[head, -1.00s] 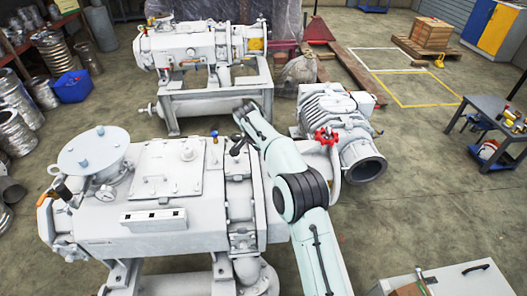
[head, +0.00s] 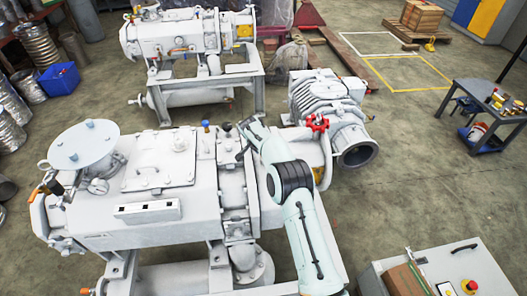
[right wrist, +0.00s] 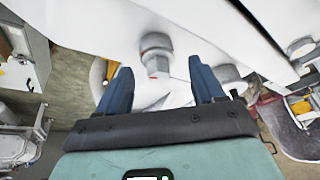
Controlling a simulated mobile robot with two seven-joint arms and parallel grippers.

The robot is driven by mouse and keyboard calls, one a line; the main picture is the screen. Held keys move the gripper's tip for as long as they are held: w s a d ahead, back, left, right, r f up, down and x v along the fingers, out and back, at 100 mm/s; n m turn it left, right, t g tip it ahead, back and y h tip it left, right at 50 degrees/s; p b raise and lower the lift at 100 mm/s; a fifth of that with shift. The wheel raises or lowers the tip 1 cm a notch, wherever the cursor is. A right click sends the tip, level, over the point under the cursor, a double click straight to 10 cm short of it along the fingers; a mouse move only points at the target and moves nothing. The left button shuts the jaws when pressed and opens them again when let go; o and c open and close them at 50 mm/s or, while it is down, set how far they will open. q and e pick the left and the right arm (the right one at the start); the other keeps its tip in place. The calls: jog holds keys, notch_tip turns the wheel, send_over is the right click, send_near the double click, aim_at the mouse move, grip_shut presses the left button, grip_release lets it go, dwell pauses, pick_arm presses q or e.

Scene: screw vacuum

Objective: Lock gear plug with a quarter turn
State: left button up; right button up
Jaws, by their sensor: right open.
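My right gripper (head: 243,150) is over the top of the large white vacuum machine (head: 90,215), near a blue knob (head: 205,125) and a dark knob (head: 227,127). In the right wrist view the gripper (right wrist: 160,68) is open, with its two dark blue fingers apart. A grey hex-headed plug (right wrist: 156,62) with a small red mark shows between and beyond the fingertips. It looks like the gear plug, though I cannot tell for sure. The fingers do not appear closed on it. My left gripper is not in view.
Similar grey fittings (right wrist: 300,47) (right wrist: 229,75) sit to the right of the plug. A red handwheel (head: 317,123) stands on the machine right of my arm. A second white machine (head: 190,40) stands behind. A control box (head: 450,268) is at front right; open floor lies right.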

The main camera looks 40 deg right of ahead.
jog(key=c, duration=1.1)
jog(key=shift+m+g+p, duration=0.3)
jog(key=shift+m+p, duration=0.15)
jog(key=shift+m, duration=0.25)
jog(key=shift+c, duration=0.2)
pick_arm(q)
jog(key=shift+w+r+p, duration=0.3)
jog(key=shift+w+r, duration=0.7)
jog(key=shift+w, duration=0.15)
pick_arm(e)
jog(key=shift+m, duration=0.6)
jog(key=shift+s, duration=0.1)
jog(key=o, duration=1.2)
jog(key=shift+c, duration=0.2)
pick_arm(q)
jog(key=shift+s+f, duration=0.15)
pick_arm(e)
jog(key=w+v, duration=0.1)
jog(key=v, duration=1.2)
jog(key=shift+s, duration=0.25)
